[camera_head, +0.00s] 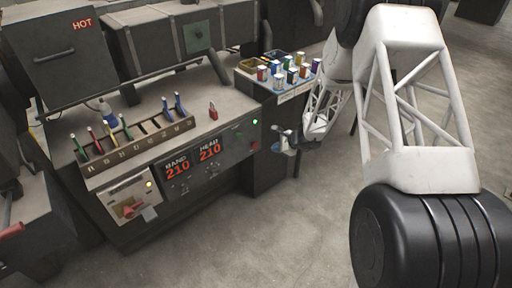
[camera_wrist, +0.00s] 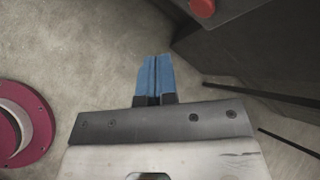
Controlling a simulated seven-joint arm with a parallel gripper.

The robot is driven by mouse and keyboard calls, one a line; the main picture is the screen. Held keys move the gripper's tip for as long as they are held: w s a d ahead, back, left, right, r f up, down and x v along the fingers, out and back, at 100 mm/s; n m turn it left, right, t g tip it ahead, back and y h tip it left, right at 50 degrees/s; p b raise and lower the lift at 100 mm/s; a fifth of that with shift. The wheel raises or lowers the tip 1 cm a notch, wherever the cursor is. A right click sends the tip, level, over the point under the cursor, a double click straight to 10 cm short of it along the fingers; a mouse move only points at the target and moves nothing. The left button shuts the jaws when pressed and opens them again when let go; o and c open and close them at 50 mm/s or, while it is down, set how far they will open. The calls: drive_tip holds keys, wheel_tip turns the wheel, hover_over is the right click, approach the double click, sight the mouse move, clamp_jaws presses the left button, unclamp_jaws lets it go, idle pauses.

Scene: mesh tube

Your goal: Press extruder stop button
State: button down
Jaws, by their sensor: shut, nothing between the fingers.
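My gripper (camera_wrist: 153,75) is shut and empty, its blue fingertips together over bare floor in the wrist view. In the head view my gripper (camera_head: 276,147) hangs in front of the dark machine's right end. A round red button (camera_wrist: 203,8) shows at the top edge of the wrist view, on a dark housing, apart from and beyond the fingertips. I cannot tell for sure that it is the stop button. In the head view the machine front (camera_head: 225,150) carries small lights and controls; a small reddish spot (camera_head: 253,145) sits near the gripper, too small to identify.
The machine top holds a slotted rack (camera_head: 140,140) of coloured-handled tools and a red padlock-like item (camera_head: 212,111). A tray (camera_head: 285,90) of coloured cans stands behind the gripper. A magenta ring (camera_wrist: 32,125) lies left in the wrist view. Open floor (camera_head: 260,230) lies in front.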

sight(256, 148)
wheel_tip(256, 148, down, 10)
drive_tip(key=w+m, duration=0.2)
drive_tip(key=shift+w+a+m+t, duration=0.15)
drive_tip(key=shift+w+m+t, duration=0.15)
drive_tip(key=shift+m, duration=0.1)
drive_tip(key=shift+w+a, duration=0.1)
drive_tip(key=w+a, duration=0.6)
idle(0.7)
drive_tip(key=shift+w+a, duration=0.9)
idle(3.7)
drive_tip(key=shift+s+d, duration=0.15)
drive_tip(key=shift+d, duration=0.05)
idle(0.3)
drive_tip(key=shift+s+d, duration=0.7)
